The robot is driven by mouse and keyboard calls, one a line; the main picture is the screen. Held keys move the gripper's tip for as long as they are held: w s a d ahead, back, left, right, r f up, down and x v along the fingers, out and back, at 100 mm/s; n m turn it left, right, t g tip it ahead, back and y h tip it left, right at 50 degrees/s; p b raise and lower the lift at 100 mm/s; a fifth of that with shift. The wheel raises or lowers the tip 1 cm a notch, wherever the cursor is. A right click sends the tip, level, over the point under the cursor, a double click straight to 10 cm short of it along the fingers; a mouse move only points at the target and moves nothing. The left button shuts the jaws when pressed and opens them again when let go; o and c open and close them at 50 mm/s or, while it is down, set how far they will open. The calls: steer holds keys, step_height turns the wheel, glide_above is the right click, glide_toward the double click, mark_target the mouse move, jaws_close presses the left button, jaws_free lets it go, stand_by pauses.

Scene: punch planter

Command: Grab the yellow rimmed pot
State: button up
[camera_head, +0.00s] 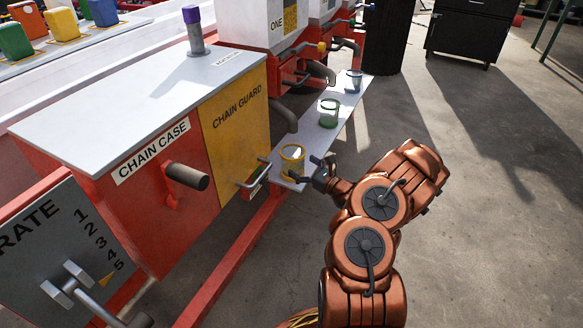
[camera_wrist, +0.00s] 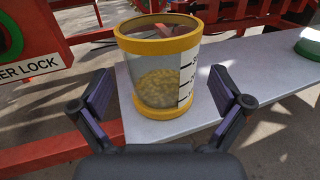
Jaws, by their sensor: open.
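The yellow rimmed pot (camera_head: 292,160) is a clear container with a yellow rim and base, standing upright on the near end of a narrow grey shelf. In the wrist view the pot (camera_wrist: 160,75) has dark level marks and holds yellowish grains. My gripper (camera_head: 320,172) is at the right of the pot in the head view. In the wrist view my gripper (camera_wrist: 165,100) is open, with one finger on each side of the pot and visible gaps at both sides. Whether the fingertips reach fully around it is unclear.
On the same shelf (camera_head: 345,105) stand a green rimmed pot (camera_head: 329,113) and a blue rimmed pot (camera_head: 353,82) farther back. The red and yellow chain case (camera_head: 190,140) with a metal handle (camera_head: 252,178) is close on the left. Open floor lies to the right.

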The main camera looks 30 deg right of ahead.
mark_target(285, 155)
steer(key=x, duration=0.1)
steer(key=b+x, duration=0.1)
steer(key=x, duration=0.1)
steer(key=shift+w+f, duration=0.2)
steer(key=shift+f, duration=0.05)
steer(key=shift+w+a+r+b, duration=0.1)
steer(key=shift+w+r+b, duration=0.05)
steer(key=shift+w+b, duration=0.2)
steer(key=c, duration=1.1)
